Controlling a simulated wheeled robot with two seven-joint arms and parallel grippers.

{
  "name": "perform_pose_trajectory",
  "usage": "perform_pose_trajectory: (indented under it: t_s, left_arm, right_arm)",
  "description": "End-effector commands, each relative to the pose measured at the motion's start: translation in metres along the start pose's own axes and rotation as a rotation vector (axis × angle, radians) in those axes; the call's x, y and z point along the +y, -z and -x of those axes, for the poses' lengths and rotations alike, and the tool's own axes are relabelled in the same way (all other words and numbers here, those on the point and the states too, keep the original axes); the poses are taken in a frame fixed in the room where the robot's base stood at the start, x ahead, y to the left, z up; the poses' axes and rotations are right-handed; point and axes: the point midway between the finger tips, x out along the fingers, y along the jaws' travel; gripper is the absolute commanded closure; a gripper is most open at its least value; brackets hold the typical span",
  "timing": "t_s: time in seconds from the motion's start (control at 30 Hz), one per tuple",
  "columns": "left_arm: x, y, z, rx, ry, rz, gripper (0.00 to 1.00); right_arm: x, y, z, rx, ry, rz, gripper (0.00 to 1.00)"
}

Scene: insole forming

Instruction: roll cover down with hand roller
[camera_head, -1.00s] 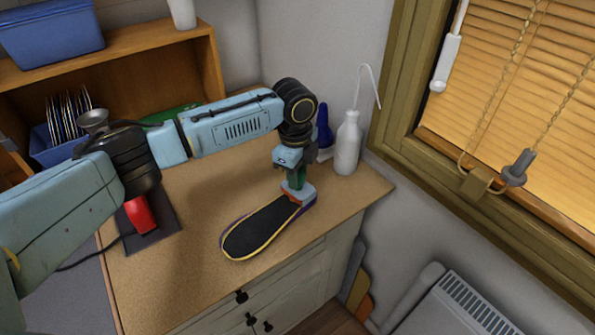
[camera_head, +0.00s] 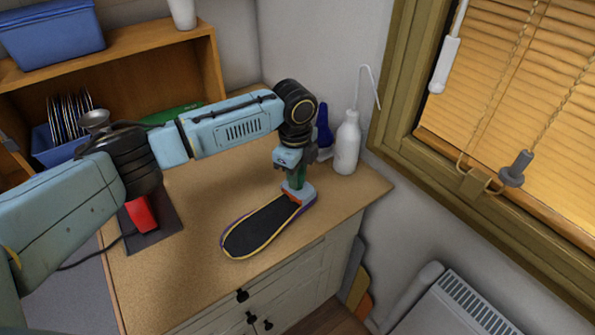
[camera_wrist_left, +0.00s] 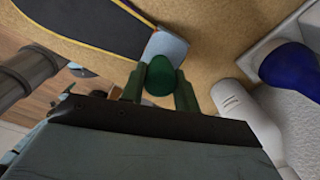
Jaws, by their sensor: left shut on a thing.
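The insole with its black cover (camera_head: 262,230) and yellow edge lies flat on the wooden worktop, and part of it shows in the left wrist view (camera_wrist_left: 95,25). My left gripper (camera_head: 297,172) points down over the insole's far right end. It is shut on the green handle of the hand roller (camera_wrist_left: 161,78). The roller's lower part is at the far right end of the insole; whether it presses on the cover I cannot tell. My right gripper is not in view.
A white bottle with a bent spout (camera_head: 347,145) and a blue object (camera_head: 324,128) stand just behind the gripper. A red object (camera_head: 140,214) lies on a dark mat at the left. The worktop (camera_head: 180,280) in front of the insole is clear.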

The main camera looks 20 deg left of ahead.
Motion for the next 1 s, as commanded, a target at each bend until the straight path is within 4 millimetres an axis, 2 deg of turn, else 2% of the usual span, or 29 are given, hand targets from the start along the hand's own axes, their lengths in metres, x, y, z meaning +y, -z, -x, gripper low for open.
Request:
perform_pose_trajectory:
  t_s: [1.0]
  left_arm:
    - [-0.0005,0.0002,0.0003,0.0,0.002,0.0,0.91]
  right_arm:
    - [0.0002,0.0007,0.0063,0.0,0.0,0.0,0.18]
